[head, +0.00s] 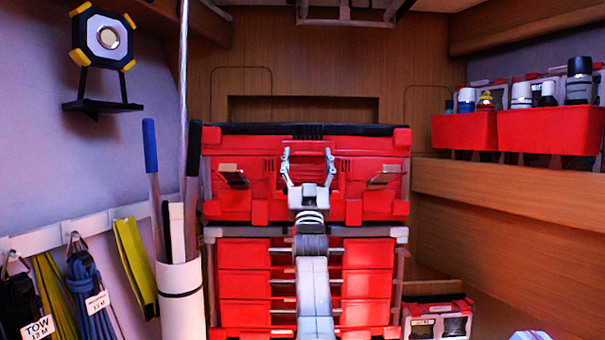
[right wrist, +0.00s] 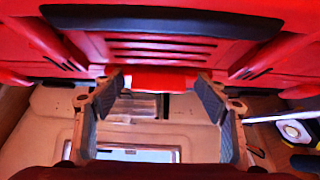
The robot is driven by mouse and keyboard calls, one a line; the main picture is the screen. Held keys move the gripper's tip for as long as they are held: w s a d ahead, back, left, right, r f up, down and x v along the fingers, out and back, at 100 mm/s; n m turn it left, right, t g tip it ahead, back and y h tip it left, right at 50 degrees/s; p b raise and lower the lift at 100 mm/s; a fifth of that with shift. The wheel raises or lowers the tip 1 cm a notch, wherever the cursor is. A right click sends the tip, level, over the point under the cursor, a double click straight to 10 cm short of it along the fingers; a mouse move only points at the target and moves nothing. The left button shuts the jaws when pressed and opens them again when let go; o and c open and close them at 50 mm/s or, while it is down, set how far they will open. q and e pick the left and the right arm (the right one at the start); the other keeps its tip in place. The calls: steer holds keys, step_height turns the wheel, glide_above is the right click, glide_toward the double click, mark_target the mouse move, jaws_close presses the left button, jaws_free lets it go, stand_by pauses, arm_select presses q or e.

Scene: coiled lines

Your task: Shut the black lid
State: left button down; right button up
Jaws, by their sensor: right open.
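The black lid (head: 255,129) shows as a thin dark strip along the top of the upper red toolbox (head: 265,205). It is seen nearly edge-on, so I cannot tell if it is fully down. My right gripper (head: 308,160) is in front of the toolbox's upper middle, pointing up, with its fingers apart. In the right wrist view, the open gripper (right wrist: 160,80) has a red part of the box showing between its fingertips; I cannot tell if they touch it. A black curved bar (right wrist: 160,22) crosses above red ribs there. My left gripper is not in view.
Two grey latches (head: 233,176) (head: 384,176) stick out from the toolbox front. Red drawers (head: 245,285) stand below. A white tube (head: 180,300) with upright rods stands close at the left. Red bins (head: 550,130) with bottles sit on the right shelf. A work lamp (head: 103,38) hangs at the upper left.

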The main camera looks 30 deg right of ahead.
steer(key=v, duration=1.1)
steer(key=shift+s+a+f, duration=0.2)
steer(key=shift+f, duration=0.05)
